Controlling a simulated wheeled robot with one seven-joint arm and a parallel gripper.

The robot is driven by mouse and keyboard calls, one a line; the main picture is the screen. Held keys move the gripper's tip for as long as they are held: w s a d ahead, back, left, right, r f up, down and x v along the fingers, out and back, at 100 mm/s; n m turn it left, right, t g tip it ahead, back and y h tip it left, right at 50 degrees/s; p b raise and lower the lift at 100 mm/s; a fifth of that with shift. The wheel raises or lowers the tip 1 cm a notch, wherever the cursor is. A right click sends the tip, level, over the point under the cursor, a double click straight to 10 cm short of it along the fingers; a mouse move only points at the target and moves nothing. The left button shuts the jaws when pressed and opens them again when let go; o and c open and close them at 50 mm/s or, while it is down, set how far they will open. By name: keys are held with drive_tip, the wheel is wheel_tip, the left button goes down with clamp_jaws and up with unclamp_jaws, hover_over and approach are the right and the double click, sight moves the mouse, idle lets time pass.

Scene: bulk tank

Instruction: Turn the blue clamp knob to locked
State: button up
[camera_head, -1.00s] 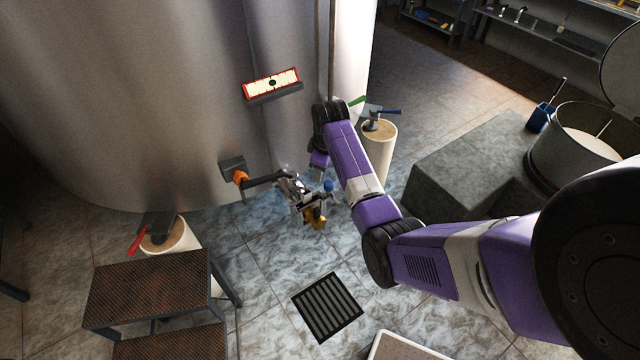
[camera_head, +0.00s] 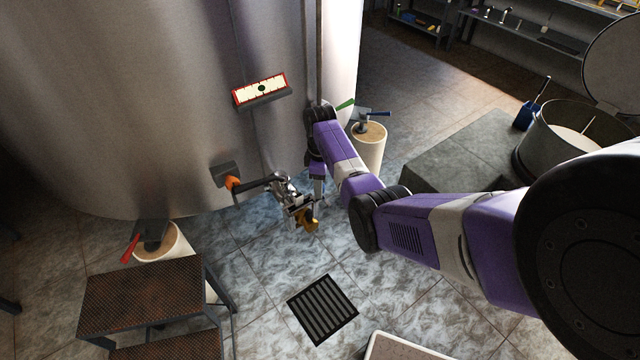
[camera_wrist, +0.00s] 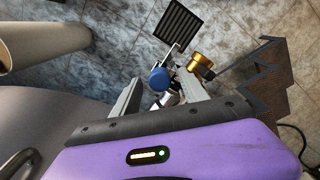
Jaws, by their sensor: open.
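The blue clamp knob (camera_wrist: 159,78) shows in the wrist view, on a metal clamp (camera_wrist: 166,99) between my gripper's two spread fingers (camera_wrist: 159,82). I cannot tell whether either finger touches it. In the head view, my gripper (camera_head: 318,188) points down beside the metal valve and clamp assembly (camera_head: 288,192), on its right. The knob is hidden there behind my gripper or arm. A brass-coloured fitting (camera_head: 309,222) hangs below the assembly; it also shows in the wrist view (camera_wrist: 201,65), right of the knob. My gripper is open.
The steel tank wall (camera_head: 150,100) stands behind the valve, with an orange-collared outlet (camera_head: 231,183). A thermometer panel (camera_head: 261,90) is above. Steps (camera_head: 140,300) stand at lower left, a floor drain (camera_head: 323,308) in front. Pale posts stand either side.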

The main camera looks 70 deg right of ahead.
drive_tip(key=shift+f, duration=0.1)
clamp_jaws()
drive_tip(key=shift+m, duration=0.3)
drive_tip(key=m+p, duration=0.1)
drive_tip(key=m, duration=0.2)
drive_tip(key=shift+m, duration=0.3)
drive_tip(key=m, duration=0.4)
drive_tip(key=shift+m+p, duration=0.3)
drive_tip(key=m, duration=0.4)
drive_tip(key=shift+m, duration=2.5)
